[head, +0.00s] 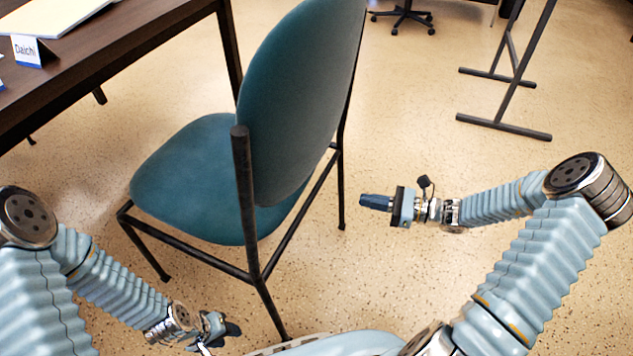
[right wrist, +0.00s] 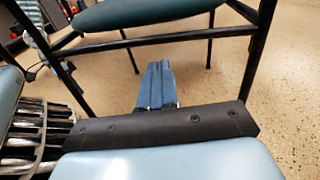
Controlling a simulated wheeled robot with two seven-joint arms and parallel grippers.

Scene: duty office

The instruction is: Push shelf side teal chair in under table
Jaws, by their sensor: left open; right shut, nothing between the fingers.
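The teal chair (head: 300,100) stands in front of me, its back toward me and its seat (head: 190,180) pointing left toward the dark table (head: 130,35). The seat's front lies outside the table edge. My right gripper (head: 376,202) is shut and empty, to the right of the chair and apart from it. In the right wrist view the shut blue fingers (right wrist: 156,84) point toward the chair's legs and lower bar, with the teal seat (right wrist: 140,12) above. My left gripper (head: 215,335) is low, left of the chair's near leg; it is open and apart from the chair.
A name card reading "Daichi" (head: 32,50) and papers (head: 55,15) lie on the table. A dark metal stand (head: 505,110) is at the upper right, and a wheeled chair base (head: 403,15) is at the back.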

